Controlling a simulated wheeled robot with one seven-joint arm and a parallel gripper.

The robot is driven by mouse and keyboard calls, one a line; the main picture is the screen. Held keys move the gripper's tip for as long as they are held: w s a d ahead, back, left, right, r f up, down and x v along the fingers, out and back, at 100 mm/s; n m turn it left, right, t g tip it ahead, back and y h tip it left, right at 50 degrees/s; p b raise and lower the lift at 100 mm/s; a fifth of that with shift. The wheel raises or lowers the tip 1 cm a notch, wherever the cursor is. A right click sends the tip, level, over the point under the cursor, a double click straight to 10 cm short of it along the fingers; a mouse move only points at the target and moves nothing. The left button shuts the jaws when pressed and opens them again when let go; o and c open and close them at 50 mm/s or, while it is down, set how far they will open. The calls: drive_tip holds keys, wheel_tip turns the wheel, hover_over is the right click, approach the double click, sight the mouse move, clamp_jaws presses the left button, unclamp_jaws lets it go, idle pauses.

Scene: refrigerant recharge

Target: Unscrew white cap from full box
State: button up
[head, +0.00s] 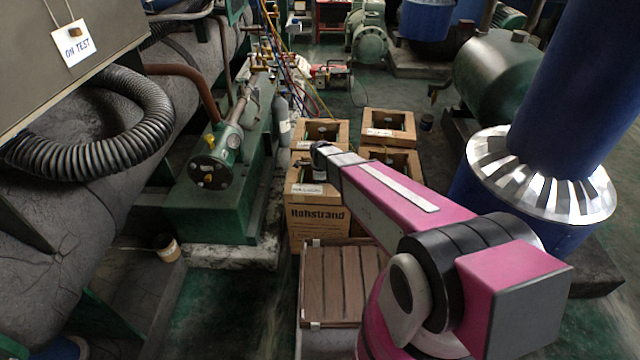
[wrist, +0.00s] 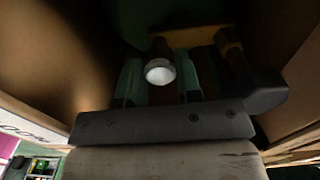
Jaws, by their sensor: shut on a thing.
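The cardboard box marked "Rohstrand" (head: 318,218) stands front left in a group of open-topped boxes. My pink arm reaches over it from the right, and its end points down into the box. In the wrist view my gripper (wrist: 160,80) is inside the box, between its brown walls (wrist: 50,60). The round white cap (wrist: 160,71) shows between the two greenish fingers, and my gripper is shut on it. Below the cap the view is dark, so the thread and the bottle under it are hidden. The cap is hidden in the head view.
More open boxes stand behind (head: 322,130) and to the right (head: 388,127). A slatted wooden crate (head: 342,282) is in front.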

drive_tip(key=n, duration=0.3)
drive_tip(key=shift+n, duration=0.3)
idle(0.4)
drive_tip(key=n, duration=0.3)
drive_tip(key=shift+n, duration=0.3)
drive_tip(key=n, duration=0.3)
drive_tip(key=shift+n, duration=0.3)
